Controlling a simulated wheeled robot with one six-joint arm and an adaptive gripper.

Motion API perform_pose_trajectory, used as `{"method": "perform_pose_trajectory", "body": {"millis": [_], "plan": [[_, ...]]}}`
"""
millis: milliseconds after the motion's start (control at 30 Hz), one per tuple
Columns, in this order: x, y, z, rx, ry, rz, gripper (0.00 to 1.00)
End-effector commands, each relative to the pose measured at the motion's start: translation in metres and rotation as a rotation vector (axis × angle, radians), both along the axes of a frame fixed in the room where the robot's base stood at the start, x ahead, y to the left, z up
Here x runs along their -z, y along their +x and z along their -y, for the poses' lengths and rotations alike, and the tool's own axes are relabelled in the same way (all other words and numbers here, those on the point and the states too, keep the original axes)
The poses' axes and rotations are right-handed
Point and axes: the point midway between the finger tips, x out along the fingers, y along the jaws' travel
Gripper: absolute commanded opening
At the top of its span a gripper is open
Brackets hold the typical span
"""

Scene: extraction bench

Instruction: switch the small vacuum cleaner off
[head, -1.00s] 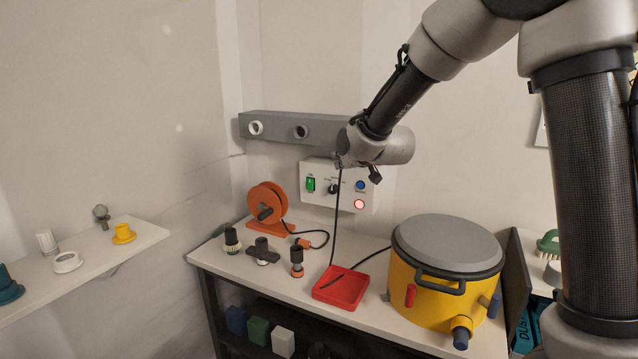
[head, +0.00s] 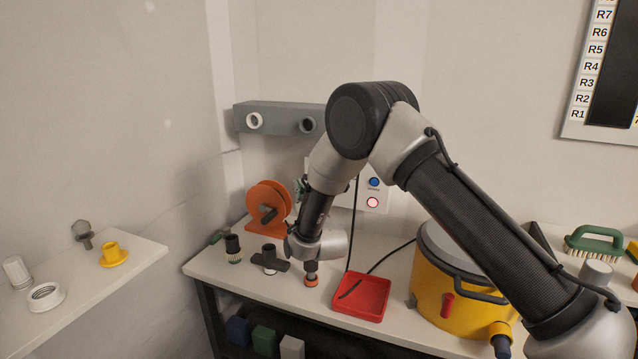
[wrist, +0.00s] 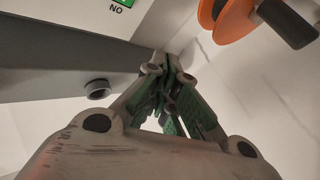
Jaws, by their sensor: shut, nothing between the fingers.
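The small vacuum cleaner is a yellow canister (head: 430,287) with a grey lid, on the bench at the right, partly hidden behind my arm. A red lever-like part (head: 447,303) stands on its front. On the back wall, a white control box shows a blue button (head: 374,182) and a lit red button (head: 372,203); its left part is hidden by my arm. The wrist view shows its green switch (wrist: 124,2), cut by the top edge. My gripper (wrist: 168,62), with green fingers, is shut and empty, near the wall between box and orange reel; contact cannot be told.
An orange reel (head: 267,208) stands at the bench's back left. Several dark fittings stand before it, one close to my wrist. A red tray (head: 362,297) with a black cable lies mid-bench. A shelf (head: 140,262) juts out at left.

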Motion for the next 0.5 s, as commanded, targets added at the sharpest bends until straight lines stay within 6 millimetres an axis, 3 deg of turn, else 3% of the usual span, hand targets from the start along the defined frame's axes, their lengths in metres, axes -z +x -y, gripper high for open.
{"method": "perform_pose_trajectory", "body": {"millis": [267,500], "plan": [[0.000,0.003,0.002,0.001,0.001,-0.001,0.00],[0.004,0.026,0.011,0.003,0.000,-0.001,0.00]]}}
